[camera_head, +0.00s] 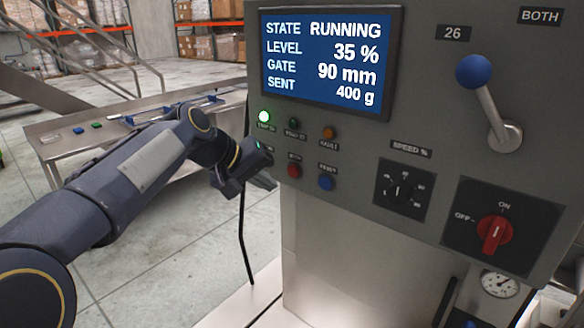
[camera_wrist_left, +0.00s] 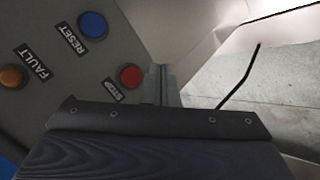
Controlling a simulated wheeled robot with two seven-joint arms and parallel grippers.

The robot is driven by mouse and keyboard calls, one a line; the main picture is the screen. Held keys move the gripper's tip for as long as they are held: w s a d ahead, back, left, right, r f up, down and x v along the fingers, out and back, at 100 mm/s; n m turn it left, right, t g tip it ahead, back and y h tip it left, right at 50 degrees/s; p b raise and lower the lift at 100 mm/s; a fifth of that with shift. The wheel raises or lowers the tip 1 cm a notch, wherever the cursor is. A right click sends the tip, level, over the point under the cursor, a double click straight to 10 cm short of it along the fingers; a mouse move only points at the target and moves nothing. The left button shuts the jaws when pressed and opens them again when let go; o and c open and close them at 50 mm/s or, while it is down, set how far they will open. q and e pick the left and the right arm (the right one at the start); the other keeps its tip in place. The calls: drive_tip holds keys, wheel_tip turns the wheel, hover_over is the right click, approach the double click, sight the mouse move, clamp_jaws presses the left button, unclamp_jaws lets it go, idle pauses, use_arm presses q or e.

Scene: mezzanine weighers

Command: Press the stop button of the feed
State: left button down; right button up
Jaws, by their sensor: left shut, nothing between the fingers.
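The red stop button (camera_head: 294,171) is on the lower left of the grey control panel, and its label reads STOP in the left wrist view, where the button (camera_wrist_left: 131,76) also shows. My left gripper (camera_head: 262,160) is shut and empty at the panel's left edge, just left of the red button in the head view. In the left wrist view its fingers (camera_wrist_left: 165,84) show right of the red button. I cannot tell whether they touch the panel. The display (camera_head: 327,60) reads RUNNING, 35 %, 90 mm, 400 g. My right gripper is out of view.
A blue reset button (camera_head: 326,183) sits right of the red one. A lit green lamp (camera_head: 264,116) and an orange fault lamp (camera_head: 329,132) are above. A speed dial (camera_head: 402,190), red rotary switch (camera_head: 495,234) and blue-knobbed lever (camera_head: 489,103) are further right.

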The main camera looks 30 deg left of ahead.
sight(293, 177)
use_arm(q)
drive_tip(key=shift+w+d+p, duration=0.2)
drive_tip(key=shift+w+p, duration=0.5)
drive_tip(key=shift+w, duration=1.3)
idle(0.5)
drive_tip(key=shift+w, duration=0.4)
drive_tip(key=shift+w+p, duration=0.45)
drive_tip(key=shift+p, duration=0.1)
idle(0.4)
drive_tip(key=shift+s, duration=0.2)
drive_tip(key=shift+s+b, duration=0.45)
drive_tip(key=shift+s, duration=0.2)
